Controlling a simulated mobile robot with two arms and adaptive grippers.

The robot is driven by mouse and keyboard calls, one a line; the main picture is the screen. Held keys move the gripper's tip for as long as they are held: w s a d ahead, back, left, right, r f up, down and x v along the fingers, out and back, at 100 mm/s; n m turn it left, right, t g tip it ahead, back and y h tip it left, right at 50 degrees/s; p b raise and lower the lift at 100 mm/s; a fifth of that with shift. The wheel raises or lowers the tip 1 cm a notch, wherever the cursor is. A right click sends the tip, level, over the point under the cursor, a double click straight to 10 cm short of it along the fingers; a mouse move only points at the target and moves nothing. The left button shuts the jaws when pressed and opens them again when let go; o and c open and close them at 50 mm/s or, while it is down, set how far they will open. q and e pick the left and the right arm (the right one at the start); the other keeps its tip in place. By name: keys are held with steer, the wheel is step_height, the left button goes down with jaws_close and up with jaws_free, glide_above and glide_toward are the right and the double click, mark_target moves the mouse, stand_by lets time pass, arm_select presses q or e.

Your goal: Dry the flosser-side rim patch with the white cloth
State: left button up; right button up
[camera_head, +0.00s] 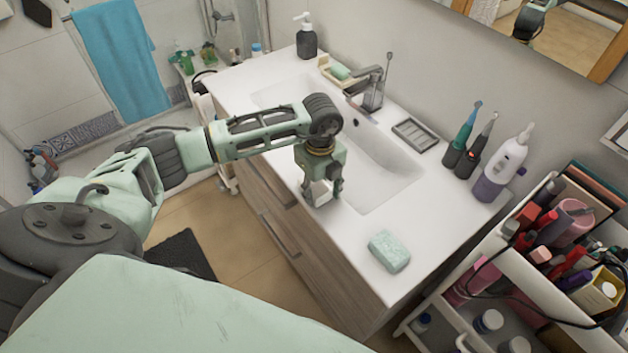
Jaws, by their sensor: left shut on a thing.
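My left gripper (323,196) points down at the front rim of the white sink (375,190). It is shut on a pale thing between its fingertips, which I take to be the white cloth; it barely stands out against the white counter. I cannot tell whether it touches the rim. The white and purple flosser (503,165) stands upright at the back right of the counter. The sink rim on the flosser side (428,178) is in view, to the right of my gripper; I cannot make out any wetness there. My right gripper is not in view.
A pale green sponge-like block (389,251) lies on the front right counter. Two electric toothbrushes (468,145), a grey soap tray (415,134) and the faucet (368,88) line the back. A cart (493,250) full of cosmetics stands at the right. The counter between block and flosser is clear.

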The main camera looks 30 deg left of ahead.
mark_target(331, 210)
arm_select(q)
steer(key=shift+s+d+p, duration=0.2)
steer(key=shift+s+d, duration=0.15)
steer(key=shift+d, duration=0.4)
steer(key=shift+s+d+p, duration=0.15)
steer(key=shift+s+d, duration=0.15)
steer(key=shift+d, duration=0.5)
steer(key=shift+s+d+p, duration=0.2)
steer(key=shift+s+d, duration=0.15)
steer(key=shift+d, duration=0.4)
step_height(331, 210, up, 7)
steer(key=p, duration=0.5)
steer(key=shift+w, duration=0.1)
